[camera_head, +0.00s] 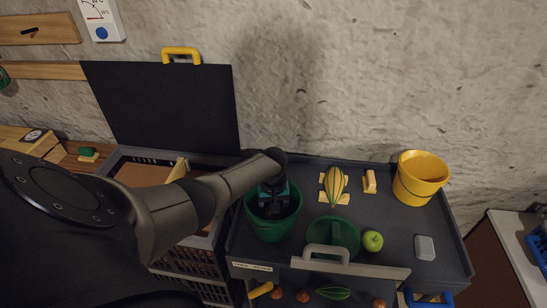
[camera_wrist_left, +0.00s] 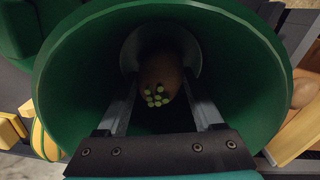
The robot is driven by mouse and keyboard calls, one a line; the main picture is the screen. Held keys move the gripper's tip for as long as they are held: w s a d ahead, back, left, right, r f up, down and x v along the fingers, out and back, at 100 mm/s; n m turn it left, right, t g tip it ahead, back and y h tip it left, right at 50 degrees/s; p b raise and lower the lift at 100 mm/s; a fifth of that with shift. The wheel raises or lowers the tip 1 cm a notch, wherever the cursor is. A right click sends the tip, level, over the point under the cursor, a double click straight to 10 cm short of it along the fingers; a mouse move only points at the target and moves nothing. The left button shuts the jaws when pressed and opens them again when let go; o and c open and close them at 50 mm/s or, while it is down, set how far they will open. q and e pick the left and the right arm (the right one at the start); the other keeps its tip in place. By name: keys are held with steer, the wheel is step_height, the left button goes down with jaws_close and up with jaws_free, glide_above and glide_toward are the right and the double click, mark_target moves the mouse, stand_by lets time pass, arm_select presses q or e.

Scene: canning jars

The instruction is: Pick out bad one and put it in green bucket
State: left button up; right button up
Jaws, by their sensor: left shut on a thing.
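The green bucket (camera_head: 270,231) stands at the left end of the grey cart top. My left gripper (camera_head: 272,204) reaches down into it from above, and its fingertips are hidden there in the head view. In the left wrist view, the bucket (camera_wrist_left: 72,80) surrounds the fingers. My left gripper (camera_wrist_left: 162,92) is shut on a brown, rounded piece of produce (camera_wrist_left: 158,72) with several light green spots on its end. The piece is inside the bucket's mouth; I cannot tell if it touches the bottom. My right gripper is not in view.
On the cart top are a second green round container (camera_head: 333,232), a green apple (camera_head: 372,241), a striped squash (camera_head: 334,182) on wooden blocks, a yellow bucket (camera_head: 421,178) and a small pale box (camera_head: 424,247). A crate with a raised black lid (camera_head: 165,108) stands left.

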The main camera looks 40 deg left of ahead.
arm_select(q)
steer(key=shift+f+b, duration=0.6)
steer(key=shift+f, duration=0.15)
stand_by(0.3)
stand_by(0.4)
steer(key=o, duration=0.9)
steer(key=shift+c, duration=0.2)
steer(key=shift+r, duration=0.1)
steer(key=shift+r, duration=0.3)
step_height(320, 180, up, 14)
steer(key=p, duration=0.4)
steer(key=shift+r+p, duration=0.2)
steer(key=shift+p, duration=0.2)
